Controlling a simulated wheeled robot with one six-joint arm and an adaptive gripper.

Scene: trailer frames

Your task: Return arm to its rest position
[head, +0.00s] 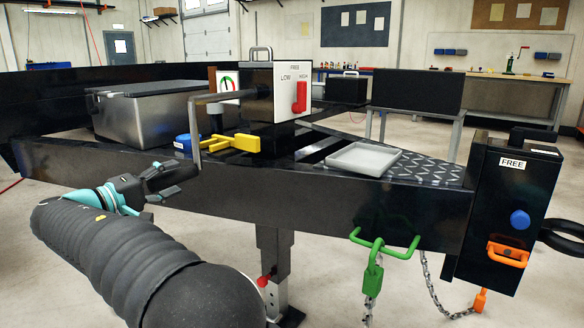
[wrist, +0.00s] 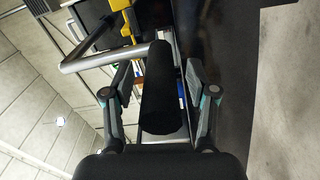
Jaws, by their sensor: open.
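My gripper (head: 172,181) is open at the left, in front of the black trailer frame (head: 330,207). In the wrist view its two fingers (wrist: 158,68) stand apart, one on each side of a black cylindrical grip (wrist: 162,95). There is a visible gap on both sides of this grip. A bent grey metal bar (wrist: 100,61) runs beside its far end. In the head view a grey bent crank bar (head: 196,135) hangs just beyond my gripper. My dark ribbed arm (head: 130,255) reaches in from the bottom.
A yellow handle (head: 235,143), a blue round part (head: 183,142) and a gauge box with a red lever (head: 299,97) sit close behind. A grey toolbox (head: 150,108) is at left and a grey tray (head: 364,159) at right. A jack leg (head: 274,255) stands below the frame.

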